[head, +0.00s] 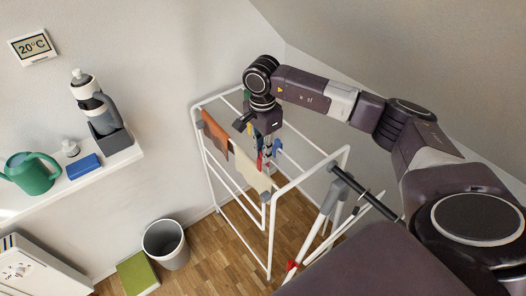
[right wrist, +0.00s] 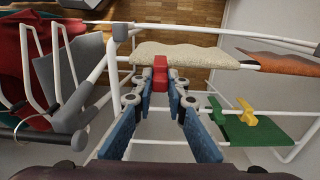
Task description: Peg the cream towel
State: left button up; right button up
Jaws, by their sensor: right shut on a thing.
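The cream towel (head: 250,170) hangs over a rail of the white drying rack (head: 280,190). It also shows in the right wrist view (right wrist: 190,57) as a pale strip along the rail. My right gripper (right wrist: 161,82) is shut on a red peg (right wrist: 160,70). The peg is at the near edge of the cream towel, towards its left end in the wrist view. I cannot tell whether the peg's jaws straddle the towel and rail. In the head view, my right gripper (head: 264,150) points down over the rack and partly hides the peg. My left gripper is not in view.
A rust-brown towel (head: 215,132) hangs beside the cream one. A green cloth (right wrist: 270,132) with a yellow peg (right wrist: 246,112) hangs on another rail. A folded grey-and-white stand (head: 328,208) is close to the rack's right. A bin (head: 165,243) stands left on the floor.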

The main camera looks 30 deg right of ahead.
aim_at(263, 172)
jog(key=shift+f+b, duration=2.5)
jog(key=shift+f, duration=0.5)
jog(key=o, duration=0.9)
jog(key=shift+r, duration=0.25)
notch_tip(263, 172, up, 12)
jog(key=shift+f, duration=0.25)
